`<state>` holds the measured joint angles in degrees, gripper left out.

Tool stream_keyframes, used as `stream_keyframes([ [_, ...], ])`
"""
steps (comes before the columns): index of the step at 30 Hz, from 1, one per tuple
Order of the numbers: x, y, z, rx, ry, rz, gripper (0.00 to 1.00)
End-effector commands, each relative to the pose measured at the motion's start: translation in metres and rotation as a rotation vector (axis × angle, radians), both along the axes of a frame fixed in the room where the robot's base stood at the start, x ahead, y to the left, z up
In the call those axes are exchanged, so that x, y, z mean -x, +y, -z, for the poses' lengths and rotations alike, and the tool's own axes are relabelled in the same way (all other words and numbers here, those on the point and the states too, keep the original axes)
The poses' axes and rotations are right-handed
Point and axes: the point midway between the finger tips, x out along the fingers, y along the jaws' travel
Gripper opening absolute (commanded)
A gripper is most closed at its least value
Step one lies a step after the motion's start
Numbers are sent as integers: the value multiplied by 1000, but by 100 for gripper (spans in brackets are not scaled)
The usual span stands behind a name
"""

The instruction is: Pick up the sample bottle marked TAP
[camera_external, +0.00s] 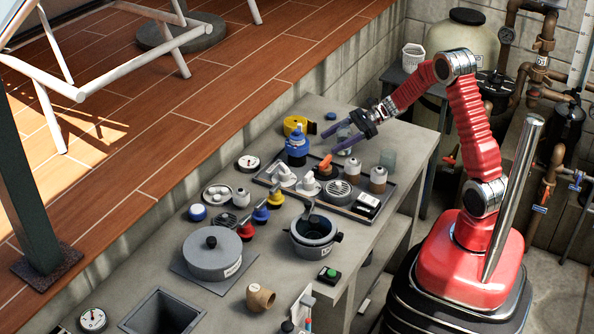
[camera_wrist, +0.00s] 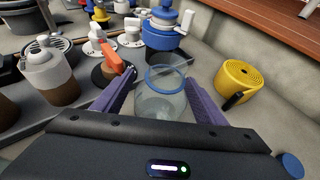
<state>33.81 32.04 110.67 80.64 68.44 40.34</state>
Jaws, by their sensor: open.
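My gripper (camera_external: 331,143) is open low over the bench, its purple fingers pointing left; the fingers also show in the wrist view (camera_wrist: 160,80). A clear vessel with a blue rim (camera_wrist: 165,104) appears between or just beyond the fingers; I cannot tell whether they touch it. Two bottles with brown contents and pale caps stand near the tray's right side, one (camera_external: 353,170) left of the other (camera_external: 378,179). In the wrist view one brown bottle (camera_wrist: 50,78) is left of the fingers, with another partly cut off at the left edge. No TAP marking is readable.
The tray (camera_external: 345,213) also holds an orange-handled valve (camera_external: 326,163) and a round grille (camera_external: 338,190). A blue container (camera_external: 296,147) and yellow tape roll (camera_external: 295,125) stand beyond the fingertips. A translucent object (camera_external: 387,158) is near the bench's right edge.

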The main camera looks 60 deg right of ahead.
Motion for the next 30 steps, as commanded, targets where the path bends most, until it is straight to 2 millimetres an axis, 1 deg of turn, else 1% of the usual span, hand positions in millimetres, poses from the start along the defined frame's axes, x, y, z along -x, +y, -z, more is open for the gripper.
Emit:
stream_keyframes([
  [13, 0, 0, 0, 0, 0, 0, 65],
  [30, 0, -1, 0, 0, 0, 0, 25],
])
